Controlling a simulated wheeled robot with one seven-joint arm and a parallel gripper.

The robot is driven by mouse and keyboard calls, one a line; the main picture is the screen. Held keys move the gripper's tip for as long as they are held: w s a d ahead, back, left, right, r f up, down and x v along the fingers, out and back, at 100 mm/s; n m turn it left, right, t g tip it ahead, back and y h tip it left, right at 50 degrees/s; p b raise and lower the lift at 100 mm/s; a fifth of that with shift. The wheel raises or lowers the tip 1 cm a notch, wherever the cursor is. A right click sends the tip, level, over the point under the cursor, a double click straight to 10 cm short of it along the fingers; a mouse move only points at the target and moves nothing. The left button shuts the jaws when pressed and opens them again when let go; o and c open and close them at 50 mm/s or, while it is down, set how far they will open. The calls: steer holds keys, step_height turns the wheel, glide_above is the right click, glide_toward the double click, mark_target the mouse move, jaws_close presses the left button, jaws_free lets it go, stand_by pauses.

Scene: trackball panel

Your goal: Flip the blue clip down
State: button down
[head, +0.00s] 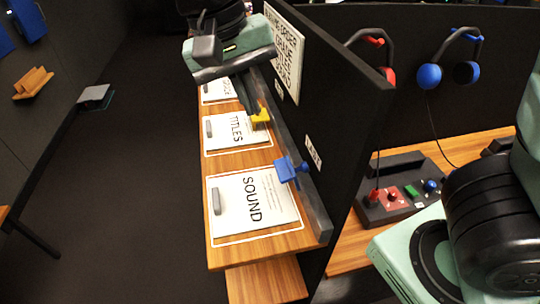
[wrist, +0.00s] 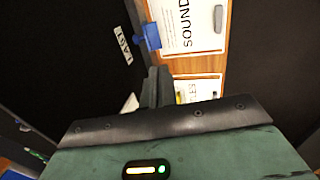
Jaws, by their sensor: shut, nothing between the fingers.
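The blue clip (head: 290,169) sits on a dark rail at the foot of the black panel. Its flat plate sticks out over the upper right corner of the SOUND sheet (head: 252,203). The wrist view also shows the blue clip (wrist: 147,38), just beyond my fingertips and slightly left. My gripper (head: 254,112) is shut and empty. It reaches down along the rail from the far end, with its tips beside the yellow clip (head: 260,119) and apart from the blue clip. In the wrist view my gripper (wrist: 158,70) points toward the blue clip.
The TITLES sheet (head: 224,132) and another sheet lie farther back on the wooden shelf (head: 228,256). The black panel (head: 335,110) rises right of the rail. Behind it are headphones (head: 429,76) and a trackball box (head: 400,196). Open floor lies left.

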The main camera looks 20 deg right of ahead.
steer(key=p+x, duration=0.2)
steer(key=x, duration=1.2)
steer(key=shift+a+f+h+p, duration=0.2)
steer(key=shift+a+h+p, duration=0.2)
steer(key=shift+h+p, duration=0.3)
steer(key=shift+w+a+f+h+p, duration=0.1)
steer(key=shift+a+f+h+p, duration=0.15)
steer(key=shift+p, duration=0.25)
steer(key=shift+w+a+f+g+h+p, duration=0.1)
steer(key=shift+a+f+g+h+p, duration=0.45)
steer(key=shift+h, duration=0.5)
steer(key=f+h, duration=0.1)
steer(key=a+f+h, duration=0.1)
steer(key=f+h, duration=0.1)
steer(key=shift+w+h, duration=0.15)
steer(key=shift+h, duration=0.15)
steer(key=shift+a+f, duration=0.1)
steer(key=shift+f, duration=0.25)
